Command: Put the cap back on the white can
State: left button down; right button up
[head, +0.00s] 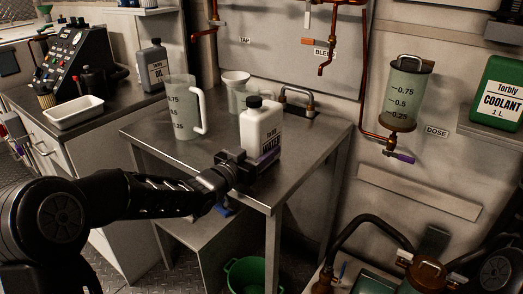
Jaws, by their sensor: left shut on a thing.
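The white can (262,131), with "WATER" on its label, stands upright at the front right part of the steel table (195,160). A black cap (254,102) sits at the top of its neck; I cannot tell how tightly it is seated. My left gripper (240,166) is at the can's lower left side, shut on the can; its fingers are dark and partly hidden against it. My right gripper is not in view.
A clear measuring jug (183,108) stands left of the can. A dosing cylinder (408,95) hangs on the wall. A green bucket (247,276) is below.

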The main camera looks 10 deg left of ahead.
pick_arm(q)
jog(key=shift+r, duration=0.1)
jog(key=c, duration=1)
grip_release()
jog(key=shift+f, duration=0.2)
jog(key=o, duration=0.5)
jog(key=shift+r, duration=0.2)
jog(key=v, duration=1.2)
jog(key=shift+f, duration=0.1)
